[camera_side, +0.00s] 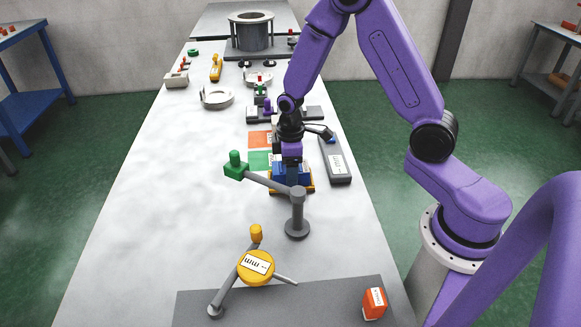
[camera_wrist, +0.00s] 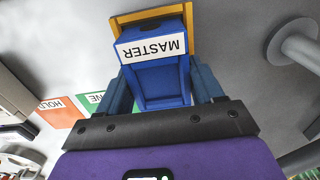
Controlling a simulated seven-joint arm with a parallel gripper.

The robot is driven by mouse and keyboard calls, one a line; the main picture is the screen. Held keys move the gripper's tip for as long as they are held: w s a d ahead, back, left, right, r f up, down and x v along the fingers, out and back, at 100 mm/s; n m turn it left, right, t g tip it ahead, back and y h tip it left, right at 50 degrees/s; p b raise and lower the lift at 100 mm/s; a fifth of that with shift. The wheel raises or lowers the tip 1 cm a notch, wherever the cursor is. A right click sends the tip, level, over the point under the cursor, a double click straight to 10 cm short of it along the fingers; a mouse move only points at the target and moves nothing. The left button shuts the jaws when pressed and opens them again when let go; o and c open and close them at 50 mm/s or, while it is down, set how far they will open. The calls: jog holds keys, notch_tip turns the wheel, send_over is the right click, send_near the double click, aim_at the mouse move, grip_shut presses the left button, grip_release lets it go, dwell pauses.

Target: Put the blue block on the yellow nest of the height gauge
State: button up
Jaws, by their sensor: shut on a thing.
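The blue block (camera_wrist: 158,85), with a white label reading MASTER, sits between the two fingers of my gripper (camera_wrist: 160,72) in the wrist view. My gripper (camera_side: 291,158) is shut on it and points down in the side view, where part of the blue block (camera_side: 306,172) shows. A yellow frame (camera_wrist: 118,32) borders the far end of the block; in the side view this yellow frame (camera_side: 313,187) lies at the block's base. I cannot tell whether the block rests in it or is just above it. A yellow disc gauge marked mm (camera_side: 255,267) stands nearer the camera.
A grey post (camera_side: 297,212) with an arm to a green piece (camera_side: 236,168) stands close in front of my gripper. Orange (camera_side: 260,139) and green (camera_side: 258,160) mats lie left. A grey labelled device (camera_side: 336,162) lies right.

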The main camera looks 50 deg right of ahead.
jog(key=shift+f, duration=0.2)
jog(key=o, duration=1.5)
notch_tip(320, 180, up, 17)
jog(key=shift+r, duration=0.2)
jog(key=shift+a, duration=0.1)
jog(key=s+a+n, duration=0.1)
jog(key=s+a, duration=0.1)
jog(key=s, duration=1.1)
jog(key=s+a+n, duration=0.2)
jog(key=s+a, duration=0.1)
jog(key=s, duration=1)
jog(key=shift+f+n, duration=0.3)
